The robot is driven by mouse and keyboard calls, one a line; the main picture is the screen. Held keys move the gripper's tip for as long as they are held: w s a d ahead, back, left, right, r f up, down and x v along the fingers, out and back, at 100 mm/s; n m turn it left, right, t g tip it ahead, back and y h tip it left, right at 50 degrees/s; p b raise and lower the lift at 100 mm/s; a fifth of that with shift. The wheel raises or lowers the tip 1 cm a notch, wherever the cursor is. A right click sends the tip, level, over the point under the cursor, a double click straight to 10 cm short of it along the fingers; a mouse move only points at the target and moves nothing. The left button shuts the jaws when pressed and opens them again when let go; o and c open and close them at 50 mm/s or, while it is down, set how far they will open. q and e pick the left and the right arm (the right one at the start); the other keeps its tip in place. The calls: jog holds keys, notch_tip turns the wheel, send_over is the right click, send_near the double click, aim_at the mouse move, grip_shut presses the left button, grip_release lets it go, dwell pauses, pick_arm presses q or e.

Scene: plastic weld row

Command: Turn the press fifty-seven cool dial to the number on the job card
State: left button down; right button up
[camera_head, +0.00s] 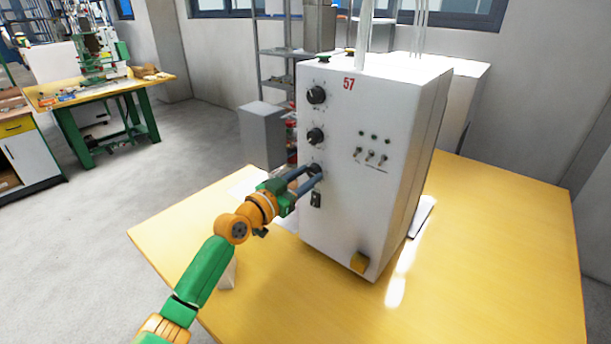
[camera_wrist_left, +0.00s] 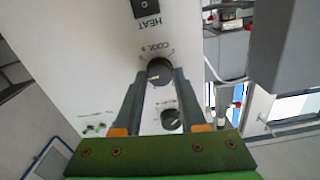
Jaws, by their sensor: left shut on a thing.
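The press (camera_head: 345,215) is a white box with a red 57 near the top of its front face. Three black dials run down its left side. The lowest, the cool dial (camera_wrist_left: 160,71), has the word COOL beside it, upside down in the left wrist view. My left gripper (camera_head: 316,172) is shut on this dial, one finger on each side. A pale pointer mark shows on the dial, but the number it points at is too small to read. I cannot make out a readable job card. My right gripper is not in view.
The middle dial (camera_head: 315,136) and top dial (camera_head: 317,95) sit above the held one. A black switch (camera_head: 316,200) is just below it. Several small toggles (camera_head: 371,156) are to the right. The yellow table (camera_head: 480,270) has free room right of the press.

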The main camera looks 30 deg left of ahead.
pick_arm(q)
jog(key=n, duration=0.2)
jog(key=n+p, duration=0.1)
jog(key=n, duration=0.2)
jog(key=shift+r+n, duration=0.2)
jog(key=shift+n, duration=0.1)
jog(key=n+p, duration=0.1)
jog(key=n, duration=0.4)
jog(key=n+p, duration=0.2)
jog(key=n, duration=0.3)
jog(key=shift+a+n, duration=0.1)
jog(key=shift+n, duration=0.3)
jog(key=n+p, duration=0.1)
jog(key=n, duration=0.4)
jog(key=shift+n+p, duration=0.3)
jog(key=shift+p, duration=0.05)
jog(key=shift+n, duration=0.3)
jog(key=c, duration=0.8)
grip_release()
jog(key=o, duration=0.3)
jog(key=shift+w+f, duration=0.1)
jog(key=shift+f, duration=0.1)
